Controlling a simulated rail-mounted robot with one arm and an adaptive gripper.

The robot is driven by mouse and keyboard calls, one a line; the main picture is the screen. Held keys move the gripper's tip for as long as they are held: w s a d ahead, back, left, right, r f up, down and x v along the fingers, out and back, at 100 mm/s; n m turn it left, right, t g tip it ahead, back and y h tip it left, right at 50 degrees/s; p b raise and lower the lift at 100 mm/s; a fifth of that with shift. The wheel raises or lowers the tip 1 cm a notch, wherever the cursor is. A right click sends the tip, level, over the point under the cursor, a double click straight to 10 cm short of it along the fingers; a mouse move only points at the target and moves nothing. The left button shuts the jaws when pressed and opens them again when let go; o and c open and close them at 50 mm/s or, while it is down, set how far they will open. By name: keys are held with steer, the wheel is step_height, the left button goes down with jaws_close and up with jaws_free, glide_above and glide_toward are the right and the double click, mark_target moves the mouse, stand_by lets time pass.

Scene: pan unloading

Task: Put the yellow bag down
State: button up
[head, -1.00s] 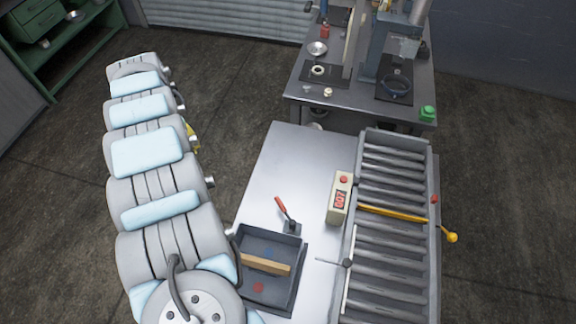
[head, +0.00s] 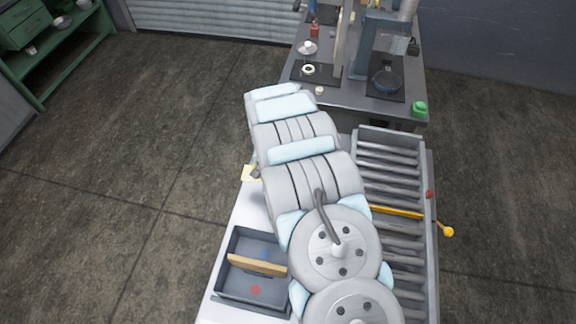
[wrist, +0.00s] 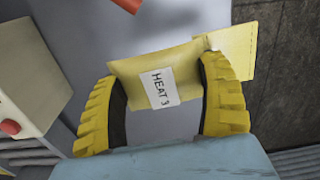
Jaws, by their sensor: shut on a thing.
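The yellow bag (wrist: 190,62) with a white "HEAT 3" label is between the yellow ribbed fingers of my gripper (wrist: 161,72) in the wrist view. The gripper is shut on it. A flat yellow piece (wrist: 231,48) shows behind it at the right, over the table edge; I cannot tell if it is part of the bag. Grey table top (wrist: 88,42) lies below the bag; I cannot tell whether they touch. In the head view my arm hides the gripper, and a small yellow patch (head: 248,173) shows at its left side.
A dark tray (head: 236,286) with a wooden divider sits at the table's front left. A roller conveyor (head: 393,168) runs along the right. A pale box with a red button (wrist: 22,105) and a red handle (wrist: 127,3) are near the gripper.

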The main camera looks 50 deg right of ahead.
steer(key=shift+m, duration=0.5)
steer(key=shift+s+d+f+p, duration=0.25)
steer(key=shift+s+f, duration=0.3)
steer(key=shift+f, duration=1.1)
steer(key=shift+s+d+f+p, duration=0.2)
steer(key=shift+s+d+f, duration=0.3)
steer(key=shift+f, duration=1.15)
steer(key=shift+s+d+f+p, duration=0.2)
steer(key=shift+s+f, duration=0.45)
steer(key=shift+f, duration=1)
steer(key=o, duration=1.2)
steer(key=shift+f, duration=0.1)
steer(key=shift+r, duration=0.2)
steer(key=shift+r, duration=6)
